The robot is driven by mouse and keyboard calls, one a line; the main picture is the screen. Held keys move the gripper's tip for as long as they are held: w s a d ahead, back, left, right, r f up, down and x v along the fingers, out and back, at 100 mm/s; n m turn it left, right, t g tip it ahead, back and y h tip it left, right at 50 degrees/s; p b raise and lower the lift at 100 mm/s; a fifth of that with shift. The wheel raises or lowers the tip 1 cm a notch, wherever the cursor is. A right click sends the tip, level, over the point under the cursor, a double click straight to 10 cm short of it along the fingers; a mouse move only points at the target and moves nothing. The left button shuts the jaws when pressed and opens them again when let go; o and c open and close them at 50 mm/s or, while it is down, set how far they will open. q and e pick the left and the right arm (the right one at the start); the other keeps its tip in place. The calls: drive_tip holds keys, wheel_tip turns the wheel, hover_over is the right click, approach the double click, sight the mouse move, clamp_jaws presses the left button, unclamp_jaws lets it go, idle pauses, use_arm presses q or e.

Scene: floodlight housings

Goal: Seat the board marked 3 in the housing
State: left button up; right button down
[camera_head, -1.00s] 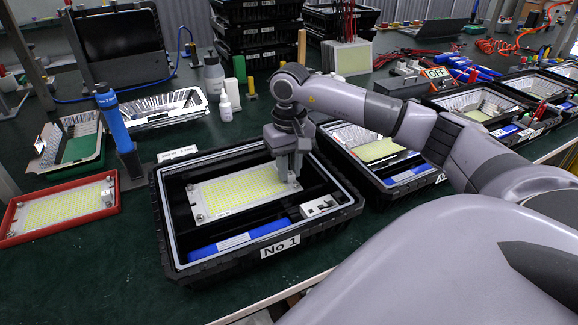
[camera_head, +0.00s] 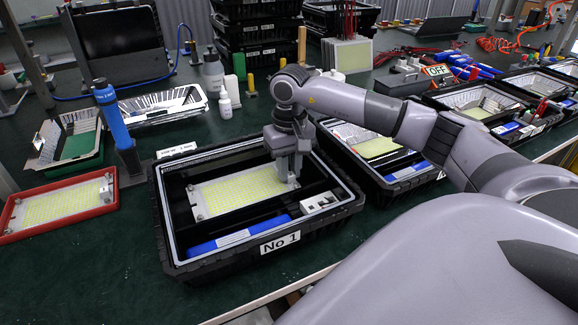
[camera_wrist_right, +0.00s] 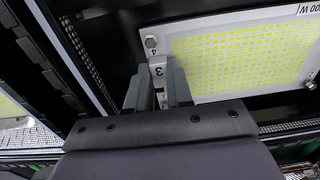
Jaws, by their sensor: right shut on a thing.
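My right gripper (camera_head: 290,178) is shut on the grey end tab at the board's right end. My left gripper is not in view.
A blue tube (camera_head: 220,243) and a white connector block (camera_head: 320,203) lie in the housing's front compartment. A red tray (camera_head: 112,190) with a similar board stands left. Another open housing (camera_head: 405,185) stands close on the right. Bottles and bins stand behind.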

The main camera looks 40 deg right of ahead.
drive_tip(key=shift+f+b, duration=0.45)
drive_tip(key=shift+f, duration=0.25)
drive_tip(key=c, duration=0.9)
unclamp_jaws()
drive_tip(key=shift+r, duration=0.1)
drive_tip(key=shift+c, duration=0.2)
wheel_tip(320, 180, up, 7)
drive_tip(key=shift+r+p, duration=0.1)
drive_tip(key=shift+p, duration=0.25)
